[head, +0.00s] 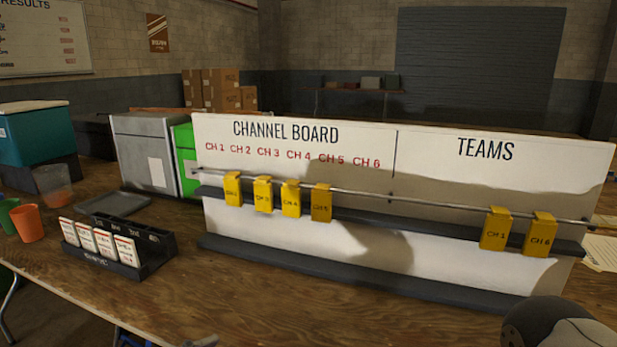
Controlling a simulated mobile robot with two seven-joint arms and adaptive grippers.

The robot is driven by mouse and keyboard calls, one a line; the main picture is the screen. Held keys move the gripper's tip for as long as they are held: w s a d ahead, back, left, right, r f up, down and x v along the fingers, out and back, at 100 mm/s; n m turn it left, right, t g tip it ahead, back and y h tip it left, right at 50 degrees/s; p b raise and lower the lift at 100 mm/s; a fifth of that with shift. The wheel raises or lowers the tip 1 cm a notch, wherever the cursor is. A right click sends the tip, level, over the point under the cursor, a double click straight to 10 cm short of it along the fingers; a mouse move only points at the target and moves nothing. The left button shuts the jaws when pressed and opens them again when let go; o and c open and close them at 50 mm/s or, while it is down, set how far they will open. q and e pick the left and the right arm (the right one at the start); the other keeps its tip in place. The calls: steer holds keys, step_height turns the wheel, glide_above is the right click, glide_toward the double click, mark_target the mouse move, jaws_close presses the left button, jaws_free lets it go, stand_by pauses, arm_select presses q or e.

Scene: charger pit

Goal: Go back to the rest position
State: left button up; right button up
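A white board (300,270) labelled CHANNEL BOARD and TEAMS stands on the wooden table (180,310). Several yellow tags hang from its rail (400,197). On the channel side, one tag (291,198) reads CH 4 and another (321,203) seems to read CH 5. On the teams side hang the CH 1 tag (495,228) and the CH 6 tag (540,235). Neither gripper shows in the head view. A dark rounded part of my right arm shows at the bottom right. Shadows fall across the board.
A black rack (150,258) holds several white cards at the table's front left. Beside it are orange and green cups (27,223), a grey tray (115,204), and a grey box (145,155). A teal cooler (35,135) is farther left. The front table strip is clear.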

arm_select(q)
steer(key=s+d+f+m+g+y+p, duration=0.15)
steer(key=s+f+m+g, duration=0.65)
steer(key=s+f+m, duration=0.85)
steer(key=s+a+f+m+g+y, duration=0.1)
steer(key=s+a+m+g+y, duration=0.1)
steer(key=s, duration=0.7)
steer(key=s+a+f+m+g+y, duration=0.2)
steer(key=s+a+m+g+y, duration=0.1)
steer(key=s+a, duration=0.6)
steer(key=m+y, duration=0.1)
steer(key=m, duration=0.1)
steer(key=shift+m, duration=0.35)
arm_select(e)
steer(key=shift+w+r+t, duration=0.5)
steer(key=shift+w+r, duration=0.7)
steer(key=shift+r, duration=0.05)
